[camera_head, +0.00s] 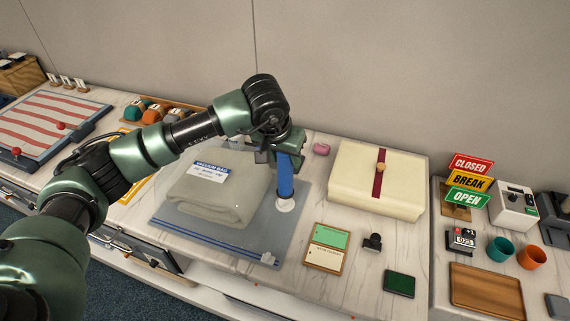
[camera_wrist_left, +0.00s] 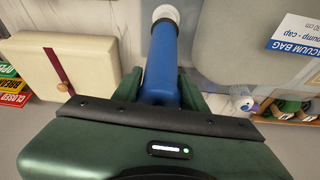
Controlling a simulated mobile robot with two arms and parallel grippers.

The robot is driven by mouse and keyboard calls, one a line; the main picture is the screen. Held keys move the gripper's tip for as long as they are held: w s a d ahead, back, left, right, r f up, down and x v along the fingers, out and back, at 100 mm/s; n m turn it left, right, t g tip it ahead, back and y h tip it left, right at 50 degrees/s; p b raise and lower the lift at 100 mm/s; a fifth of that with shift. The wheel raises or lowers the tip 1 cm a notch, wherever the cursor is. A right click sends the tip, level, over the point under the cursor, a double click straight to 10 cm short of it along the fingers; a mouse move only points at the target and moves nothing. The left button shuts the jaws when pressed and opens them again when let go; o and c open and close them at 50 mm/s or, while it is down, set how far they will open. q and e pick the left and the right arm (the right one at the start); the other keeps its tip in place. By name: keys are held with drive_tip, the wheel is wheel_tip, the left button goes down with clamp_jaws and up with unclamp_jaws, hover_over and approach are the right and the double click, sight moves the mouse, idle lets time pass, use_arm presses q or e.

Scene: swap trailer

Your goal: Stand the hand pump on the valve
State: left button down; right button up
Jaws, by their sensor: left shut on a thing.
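The blue hand pump (camera_head: 286,178) is upright, gripped near its top by my left gripper (camera_head: 284,147), which is shut on it. The pump also shows in the left wrist view (camera_wrist_left: 164,62), reaching away from the fingers. A white round piece (camera_head: 285,205) is at the pump's lower end, over the clear part of the vacuum bag (camera_head: 215,232). I cannot tell whether this is the valve or the pump's foot, or whether the pump touches the valve. The bag holds a folded grey-beige textile (camera_head: 225,205) and bears a label. My right gripper is not in view.
A cream box with a red band (camera_head: 375,190) stands right of the pump. A pink piece (camera_head: 321,149) lies behind. A green and cream card tray (camera_head: 326,249), a black stamp (camera_head: 373,242) and a green pad (camera_head: 399,284) lie at the front right. Small signs (camera_head: 468,182) stand farther right.

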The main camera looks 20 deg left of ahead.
sight(285, 168)
use_arm(q)
wheel_tip(285, 168, down, 3)
drive_tip(key=shift+f+p, duration=0.1)
drive_tip(key=shift+p, duration=0.4)
drive_tip(key=shift+f, duration=0.25)
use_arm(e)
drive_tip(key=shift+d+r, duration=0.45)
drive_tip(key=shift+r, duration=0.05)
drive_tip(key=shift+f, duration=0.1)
use_arm(q)
drive_tip(key=shift+f+b, duration=0.2)
drive_tip(key=shift+b, duration=0.1)
drive_tip(key=c, duration=0.8)
unclamp_jaws()
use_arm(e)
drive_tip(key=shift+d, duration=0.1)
use_arm(q)
drive_tip(key=shift+r, duration=0.1)
